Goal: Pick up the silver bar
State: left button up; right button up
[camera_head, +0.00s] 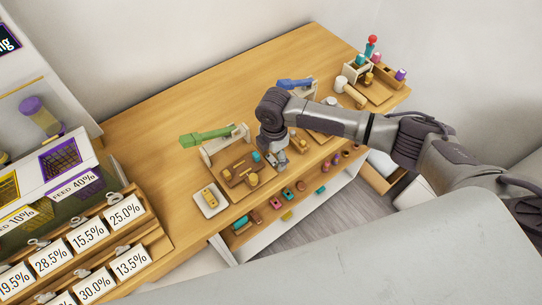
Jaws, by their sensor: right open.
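My right gripper (277,157) comes in from the right, points down over the wooden table (180,105) and is open. It is at the right end of a brown wooden tray (237,185) holding small pieces, among them a teal one (256,157) and tan ones. I cannot make out a silver bar for certain; the gripper covers part of the tray's right side. My left gripper is not in view.
A green-topped stand (205,137) and a white tray with a yellow piece (211,200) are left of the wooden tray. A blue-topped stand (294,84) and a filled rack (385,73) are further right.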

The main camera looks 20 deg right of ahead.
aim_at(273, 157)
jog(key=c, duration=1.1)
jog(key=shift+c, duration=0.2)
jog(key=shift+r, duration=0.5)
notch_tip(273, 157, up, 3)
jog(key=shift+w+f+b, duration=0.1)
jog(key=shift+f+b, duration=0.05)
jog(key=shift+b, duration=0.6)
jog(key=s+d+r+b, duration=0.2)
jog(key=s+d+r, duration=0.5)
jog(key=s+d, duration=0.15)
jog(key=s+a+r+m+b, duration=0.1)
jog(key=s+a+r+m, duration=0.1)
jog(key=m, duration=0.9)
jog(key=s+a+r+m, duration=0.2)
jog(key=s+r+m, duration=0.1)
jog(key=m, duration=0.7)
jog(key=shift+s+a+r+m+b, duration=0.2)
jog(key=shift+s+m+b, duration=0.1)
jog(key=shift+m+b, duration=0.1)
